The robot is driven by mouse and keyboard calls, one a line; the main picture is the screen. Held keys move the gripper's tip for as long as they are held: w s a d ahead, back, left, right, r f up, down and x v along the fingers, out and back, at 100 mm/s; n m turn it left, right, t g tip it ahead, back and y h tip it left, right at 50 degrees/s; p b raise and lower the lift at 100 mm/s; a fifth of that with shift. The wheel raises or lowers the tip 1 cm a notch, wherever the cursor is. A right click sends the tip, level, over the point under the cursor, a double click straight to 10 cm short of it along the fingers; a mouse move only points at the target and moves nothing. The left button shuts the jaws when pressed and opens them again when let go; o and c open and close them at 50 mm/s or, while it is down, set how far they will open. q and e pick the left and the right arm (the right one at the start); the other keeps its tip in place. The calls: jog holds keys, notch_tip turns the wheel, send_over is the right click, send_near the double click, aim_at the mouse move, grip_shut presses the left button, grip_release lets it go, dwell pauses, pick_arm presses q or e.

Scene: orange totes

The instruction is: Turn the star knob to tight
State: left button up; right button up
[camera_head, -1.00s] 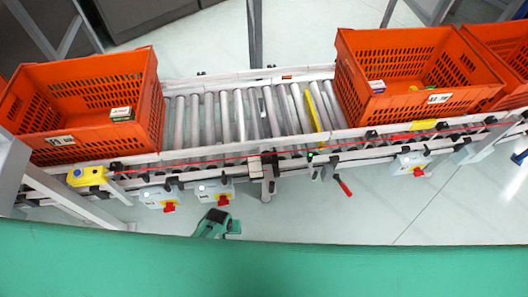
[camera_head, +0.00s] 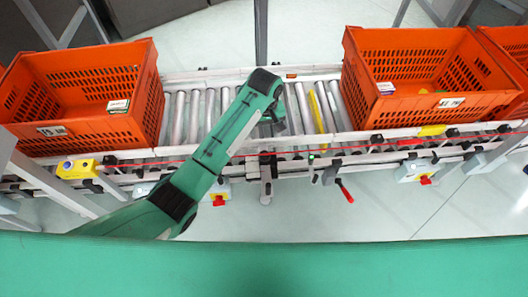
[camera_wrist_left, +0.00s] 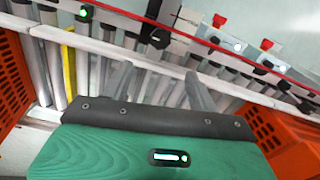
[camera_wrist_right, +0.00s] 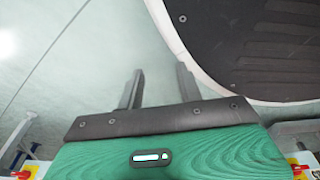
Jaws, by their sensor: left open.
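A dark knob, which looks like the star knob, sits by a grey bracket (camera_head: 266,172) on the conveyor's near rail; its lobes are too small to make out in the head view. In the left wrist view a black knob (camera_wrist_left: 156,36) shows on the rail beyond my fingers. My left gripper (camera_head: 274,122) hangs over the rollers, just behind the rail and bracket; its fingers are mostly hidden in the head view. In the left wrist view the left gripper (camera_wrist_left: 160,82) is open and empty, apart from the knob. My right gripper (camera_wrist_right: 157,85) is open and empty over the floor.
Orange totes stand on the conveyor at left (camera_head: 85,85) and right (camera_head: 430,80), with bare rollers (camera_head: 185,115) between. A red lever (camera_head: 345,191), a yellow box (camera_head: 76,169) and red-knobbed switch boxes (camera_head: 416,170) line the near side.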

aim_at(264, 154)
pick_arm(q)
notch_tip(264, 154, down, 12)
jog(key=shift+f+b, duration=0.1)
jog(key=shift+b, duration=0.45)
jog(key=shift+f, duration=0.7)
pick_arm(e)
jog(key=w+r, duration=0.1)
jog(key=w+a+r, duration=0.1)
jog(key=w, duration=0.1)
jog(key=shift+a+r, duration=0.1)
jog(key=shift+r, duration=0.05)
pick_arm(q)
jog(key=shift+c, duration=0.3)
pick_arm(e)
jog(key=shift+s, duration=0.1)
pick_arm(q)
jog(key=c, duration=0.9)
